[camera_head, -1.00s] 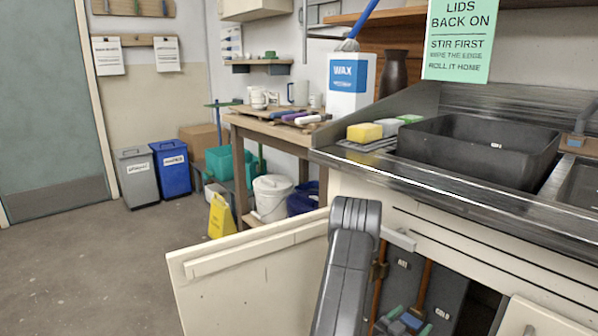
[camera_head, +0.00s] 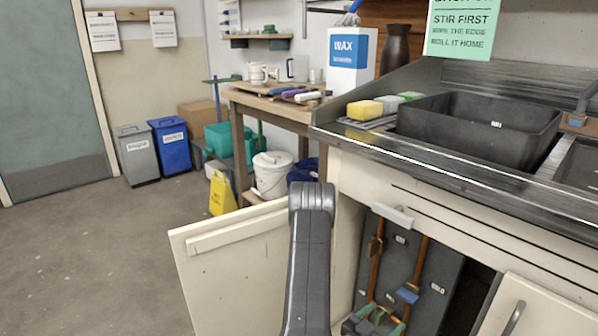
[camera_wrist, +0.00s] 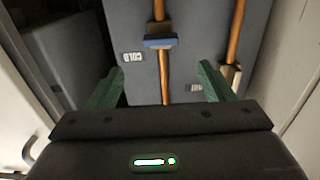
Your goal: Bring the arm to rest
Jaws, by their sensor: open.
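My gripper (camera_wrist: 161,72) has two green fingers spread apart in the wrist view, with nothing held between them. Beyond them is a dark grey panel (camera_wrist: 207,45) with two copper pipes. One pipe (camera_wrist: 163,78) with a blue fitting (camera_wrist: 160,41) appears between the fingers. In the head view my gripper (camera_head: 381,318) shows low at the bottom edge, in front of the open sink cabinet. My grey arm link rises beside the open cabinet door (camera_head: 235,262).
The steel counter edge (camera_head: 440,163) overhangs the cabinet, with a black basin (camera_head: 480,140) above. A second cabinet door (camera_head: 535,310) stands at right. A wooden table (camera_head: 270,108), white bucket (camera_head: 271,178) and yellow floor sign (camera_head: 221,193) stand behind. Floor at left is clear.

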